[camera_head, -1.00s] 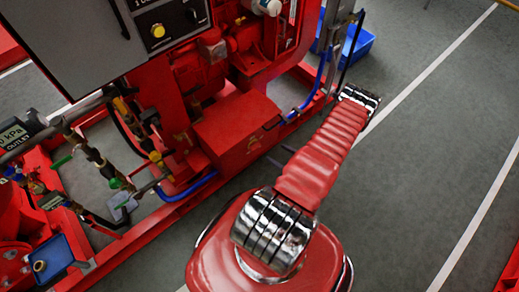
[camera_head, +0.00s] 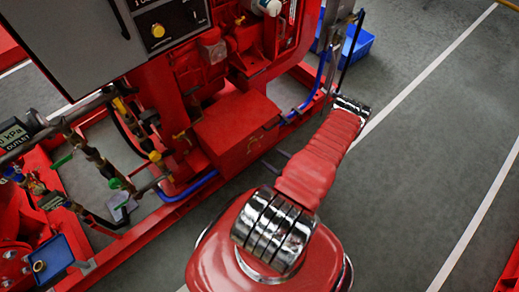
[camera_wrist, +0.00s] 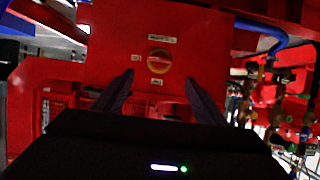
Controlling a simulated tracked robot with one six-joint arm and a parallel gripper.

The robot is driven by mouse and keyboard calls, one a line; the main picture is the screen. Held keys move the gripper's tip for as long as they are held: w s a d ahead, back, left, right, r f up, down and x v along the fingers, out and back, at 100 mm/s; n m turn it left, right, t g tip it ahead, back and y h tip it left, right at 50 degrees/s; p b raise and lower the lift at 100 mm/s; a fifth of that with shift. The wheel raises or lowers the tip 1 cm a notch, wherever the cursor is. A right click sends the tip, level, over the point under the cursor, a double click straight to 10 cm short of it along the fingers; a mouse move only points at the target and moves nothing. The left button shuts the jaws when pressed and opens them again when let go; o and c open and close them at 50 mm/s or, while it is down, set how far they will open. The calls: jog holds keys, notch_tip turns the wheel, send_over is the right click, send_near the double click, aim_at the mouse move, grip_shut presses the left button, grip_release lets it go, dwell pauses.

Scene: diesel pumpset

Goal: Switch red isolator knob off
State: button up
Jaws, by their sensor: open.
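The isolator knob (camera_wrist: 159,62) is a round orange-yellow and red dial on a red box face (camera_wrist: 118,42), with small white labels around it, in the wrist view. The label text is too blurred to read, so I cannot tell its setting. My gripper (camera_wrist: 159,77) is open and empty, its two dark fingers to the left and right below the knob and apart from it. In the head view the red box (camera_head: 236,122) sits low on the pumpset. The dark finger tips (camera_head: 276,158) show just right of the box, partly hidden by my arm.
A grey control panel (camera_head: 160,60) with a yellow button stands above left. Pipes and valves (camera_head: 95,150) lie at left. A blue hose (camera_wrist: 262,30) runs right of the box in the wrist view. Open grey floor (camera_head: 430,130) lies right of my arm.

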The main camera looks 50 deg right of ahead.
aim_at(256, 147)
jog(key=x, duration=1.1)
jog(key=shift+w, duration=0.15)
jog(key=shift+c, duration=0.2)
jog(key=c, duration=1)
